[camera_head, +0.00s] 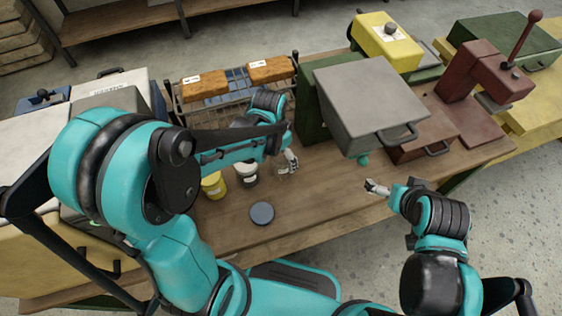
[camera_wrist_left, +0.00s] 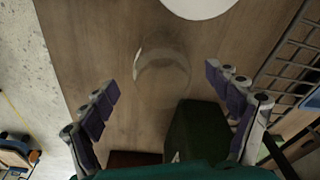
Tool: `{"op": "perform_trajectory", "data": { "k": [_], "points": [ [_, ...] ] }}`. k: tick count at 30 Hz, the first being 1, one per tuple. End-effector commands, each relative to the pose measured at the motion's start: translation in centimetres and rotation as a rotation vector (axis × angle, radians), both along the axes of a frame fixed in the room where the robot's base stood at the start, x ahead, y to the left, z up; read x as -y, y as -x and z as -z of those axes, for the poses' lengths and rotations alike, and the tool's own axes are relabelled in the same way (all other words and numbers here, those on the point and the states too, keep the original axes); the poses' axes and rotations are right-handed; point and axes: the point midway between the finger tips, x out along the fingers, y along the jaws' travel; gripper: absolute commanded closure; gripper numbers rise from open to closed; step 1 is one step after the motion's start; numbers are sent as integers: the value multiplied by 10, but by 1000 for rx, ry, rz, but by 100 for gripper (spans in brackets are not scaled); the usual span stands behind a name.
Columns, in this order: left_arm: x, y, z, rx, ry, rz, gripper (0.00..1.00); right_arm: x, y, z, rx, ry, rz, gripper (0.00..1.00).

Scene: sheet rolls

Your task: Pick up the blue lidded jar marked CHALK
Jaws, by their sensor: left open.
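A round blue lid or jar top (camera_head: 262,213) shows near the front of the wooden table in the head view; no CHALK lettering can be read. My left gripper (camera_head: 288,163) is beyond it and to its right, apart from it. In the left wrist view the left gripper (camera_wrist_left: 163,90) is open, with its fingers spread and nothing held. A clear, glass-like round vessel (camera_wrist_left: 162,72) shows between and beyond the fingertips; I cannot tell if they touch it. My right gripper (camera_head: 377,188) hangs near the table's front edge; its finger gap is unclear.
A yellow jar (camera_head: 213,187) and a pale jar with a dark band (camera_head: 246,176) stand left of my left gripper. Behind are a wire rack with orange-brown blocks (camera_head: 204,87) and a grey box with a handle (camera_head: 368,105). The table front right of the blue lid is clear.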

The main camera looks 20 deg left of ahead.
Motion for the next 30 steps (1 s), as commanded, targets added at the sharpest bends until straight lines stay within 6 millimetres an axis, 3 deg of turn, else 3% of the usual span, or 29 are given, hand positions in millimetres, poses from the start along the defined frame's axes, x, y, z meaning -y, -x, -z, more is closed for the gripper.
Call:
{"op": "perform_trajectory", "data": {
  "k": [15,23,30],
  "points": [
    [5,-13,66,1,0,-1,11,0,0,36,0,0,0,0],
    [5,-13,69,1,0,-2,11,0,0,36,0,0,0,0],
    [5,-13,69,2,0,-2,72,0,0,36,0,0,0,0]
  ]
}}
